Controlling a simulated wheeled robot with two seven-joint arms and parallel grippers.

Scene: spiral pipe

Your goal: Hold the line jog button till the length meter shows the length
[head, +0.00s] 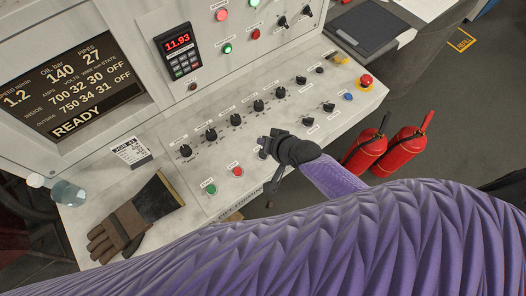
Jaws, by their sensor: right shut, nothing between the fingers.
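The length meter (178,42) is a dark box with red digits reading 11.93, mounted on the upright panel. A white job card (130,151) stands at the left of the sloped console; its small print is too small to read. My right gripper (266,150) is shut and empty, low over the console, right of the red button (237,171) and green button (209,189). A dark control shows partly beside its fingertips. I cannot tell whether the fingers touch it, nor read which label marks line jog. My left gripper is out of view.
A row of black knobs (211,134) crosses the console (203,158). A red emergency button (366,80) is at its right end. Red extinguishers (365,151) stand on the floor at right.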

